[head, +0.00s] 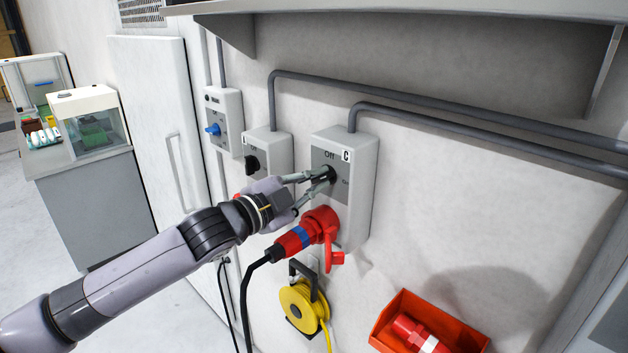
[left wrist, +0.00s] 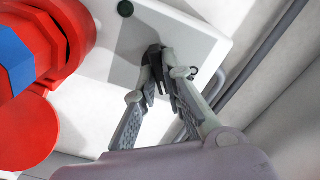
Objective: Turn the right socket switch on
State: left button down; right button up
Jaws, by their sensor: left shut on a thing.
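The right socket box (head: 359,195) is a grey-white wall box marked "C", with "Off" printed above its black rotary switch (head: 332,171). My left gripper (head: 325,175) reaches in from the left and is shut on this switch. In the left wrist view, the two fingers (left wrist: 167,72) close around the black switch (left wrist: 153,55) on the box face (left wrist: 205,45). The fingers cover much of the switch, so its exact angle is hard to tell. A red plug (head: 296,240) sits in the box's lower socket, just below the gripper. My right gripper is not in view.
A second box (head: 278,150) with a black switch and a smaller box (head: 222,115) with a blue switch are to the left. A yellow cable reel (head: 298,305) and red bin (head: 440,325) are below. A shelf (head: 420,10) overhangs above.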

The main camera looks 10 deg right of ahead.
pick_arm(q)
jog(key=m+p, duration=0.1)
jog(key=m, duration=0.3)
jog(key=shift+f+m, duration=0.15)
jog(key=shift+m, duration=1.35)
jog(key=c, duration=1.7)
grip_release()
jog(key=shift+a, duration=0.1)
jog(key=v, duration=1.2)
